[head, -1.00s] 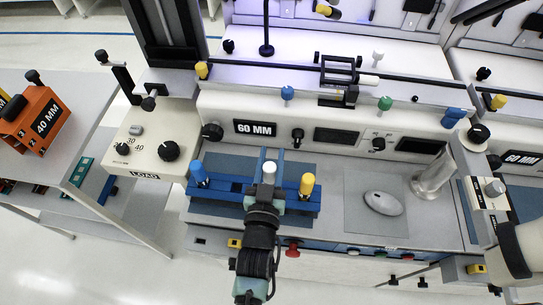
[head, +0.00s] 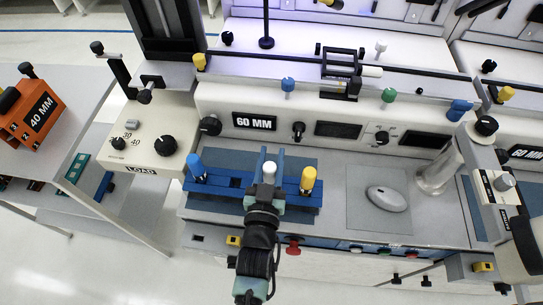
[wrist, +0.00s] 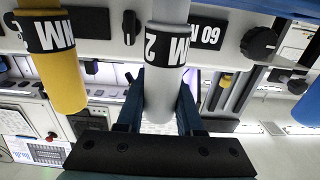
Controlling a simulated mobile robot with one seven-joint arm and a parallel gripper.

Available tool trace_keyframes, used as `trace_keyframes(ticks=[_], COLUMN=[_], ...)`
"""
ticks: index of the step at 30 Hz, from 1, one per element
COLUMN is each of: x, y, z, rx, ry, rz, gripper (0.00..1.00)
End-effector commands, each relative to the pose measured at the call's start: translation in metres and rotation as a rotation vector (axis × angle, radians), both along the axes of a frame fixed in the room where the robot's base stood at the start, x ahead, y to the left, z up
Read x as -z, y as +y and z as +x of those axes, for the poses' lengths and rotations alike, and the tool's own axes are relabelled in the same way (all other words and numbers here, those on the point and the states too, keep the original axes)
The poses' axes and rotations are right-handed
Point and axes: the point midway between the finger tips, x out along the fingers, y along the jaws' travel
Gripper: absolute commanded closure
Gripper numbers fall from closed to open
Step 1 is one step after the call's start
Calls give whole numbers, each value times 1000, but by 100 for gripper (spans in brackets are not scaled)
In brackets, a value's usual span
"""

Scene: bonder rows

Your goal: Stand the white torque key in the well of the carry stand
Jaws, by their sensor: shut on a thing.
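In the head view the key's white top (head: 269,171) shows between the fingers of my gripper (head: 272,154), over the middle of the blue carry stand (head: 236,183). The key looks about upright. Its lower end is out of the wrist view and hidden in the head view, so I cannot tell whether it is in the well.
A blue-topped key (head: 196,166) stands at the stand's left and a yellow-topped key (head: 308,180) at its right, close to my gripper. A grey mouse (head: 387,198) lies on a pad to the right. The "60 MM" panel (head: 254,121) rises behind the stand.

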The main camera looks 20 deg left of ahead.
Motion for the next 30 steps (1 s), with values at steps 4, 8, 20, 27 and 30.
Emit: trace_keyframes(ticks=[4, 8, 20, 27, 30], x=[-1, -1, -1, 0, 0], y=[0, 0, 0, 0, 0], z=[0, 0, 0, 0, 0], rx=[0, 0, 0, 0, 0], ry=[-2, -2, -1, 1, 1], rz=[1, 1, 0, 0, 0], gripper=[100, 100, 29, 29, 29])
